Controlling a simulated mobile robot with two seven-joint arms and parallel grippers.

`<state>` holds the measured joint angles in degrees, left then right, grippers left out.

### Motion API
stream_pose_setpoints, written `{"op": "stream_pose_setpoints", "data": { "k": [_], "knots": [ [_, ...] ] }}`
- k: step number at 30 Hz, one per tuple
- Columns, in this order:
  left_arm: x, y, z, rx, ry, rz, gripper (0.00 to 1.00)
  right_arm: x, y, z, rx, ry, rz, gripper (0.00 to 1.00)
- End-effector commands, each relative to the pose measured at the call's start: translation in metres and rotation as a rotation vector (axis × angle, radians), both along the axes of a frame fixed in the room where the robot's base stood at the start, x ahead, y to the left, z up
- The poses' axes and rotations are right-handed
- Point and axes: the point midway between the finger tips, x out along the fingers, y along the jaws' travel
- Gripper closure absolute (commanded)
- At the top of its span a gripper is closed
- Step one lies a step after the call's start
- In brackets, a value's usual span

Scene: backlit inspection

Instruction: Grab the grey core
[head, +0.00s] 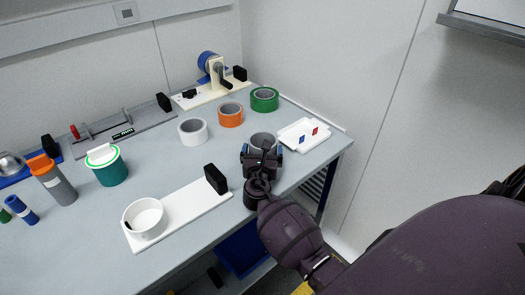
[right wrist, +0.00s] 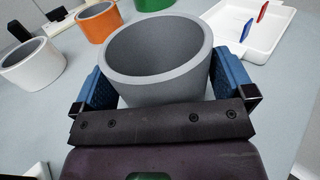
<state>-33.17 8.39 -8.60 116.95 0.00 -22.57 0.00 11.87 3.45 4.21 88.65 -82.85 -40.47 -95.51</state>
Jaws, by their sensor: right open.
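The grey core (head: 264,139), a hollow ring, stands upright on the table; in the head view my gripper partly covers it. It shows large in the right wrist view (right wrist: 160,88). My right gripper (head: 262,153) is open, with its blue-padded fingers (right wrist: 163,84) on either side of the core. A slight gap seems to show beside the core, and I cannot tell whether either pad touches it. My left gripper is not in view.
White (head: 193,131), orange (head: 230,114) and green (head: 264,99) rings stand behind the core. A white tray (head: 292,144) with a red and a blue piece lies to its right. A white board (head: 190,210) with a white cup (head: 146,217) lies to the left.

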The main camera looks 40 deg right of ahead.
Motion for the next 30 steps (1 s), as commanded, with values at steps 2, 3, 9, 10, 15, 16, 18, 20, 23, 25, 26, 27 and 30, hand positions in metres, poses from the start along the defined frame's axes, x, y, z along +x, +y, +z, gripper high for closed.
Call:
{"op": "stream_pose_setpoints", "data": {
  "k": [2,3,9,10,15,16,18,20,23,25,26,27,30],
  "knots": [
    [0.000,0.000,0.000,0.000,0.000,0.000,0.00,0.003,-0.003,0.000,0.001,0.001,-0.001,0.00],
    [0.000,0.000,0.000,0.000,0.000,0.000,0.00,0.004,-0.004,0.000,0.001,0.001,-0.001,0.00],
    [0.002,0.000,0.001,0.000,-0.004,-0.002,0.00,0.004,-0.004,0.000,0.001,0.000,-0.001,0.00],
    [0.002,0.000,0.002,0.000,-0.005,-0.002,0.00,0.004,-0.004,0.000,0.001,0.000,-0.001,0.03],
    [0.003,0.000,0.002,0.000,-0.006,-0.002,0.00,0.004,-0.004,0.000,0.001,0.000,-0.001,0.29],
    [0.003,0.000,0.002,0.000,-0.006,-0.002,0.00,0.004,-0.004,0.000,0.001,0.000,-0.001,0.33],
    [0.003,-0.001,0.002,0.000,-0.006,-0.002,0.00,0.004,-0.004,0.000,0.001,-0.001,-0.001,0.33],
    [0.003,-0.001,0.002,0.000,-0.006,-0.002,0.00,0.004,-0.004,0.000,0.001,-0.001,-0.001,0.33],
    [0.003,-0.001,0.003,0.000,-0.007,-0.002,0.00,0.004,-0.003,0.001,0.002,-0.001,-0.001,0.33],
    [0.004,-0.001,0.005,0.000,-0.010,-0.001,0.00,0.004,-0.003,0.005,0.001,-0.002,-0.001,0.33],
    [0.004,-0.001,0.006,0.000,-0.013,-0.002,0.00,0.004,-0.004,0.007,0.002,-0.003,-0.001,0.33],
    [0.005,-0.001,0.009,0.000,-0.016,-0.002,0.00,0.004,-0.004,0.012,0.002,-0.005,-0.001,0.33],
    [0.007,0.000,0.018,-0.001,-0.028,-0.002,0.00,0.004,-0.004,0.029,0.002,-0.008,-0.001,0.33]
  ]
}}
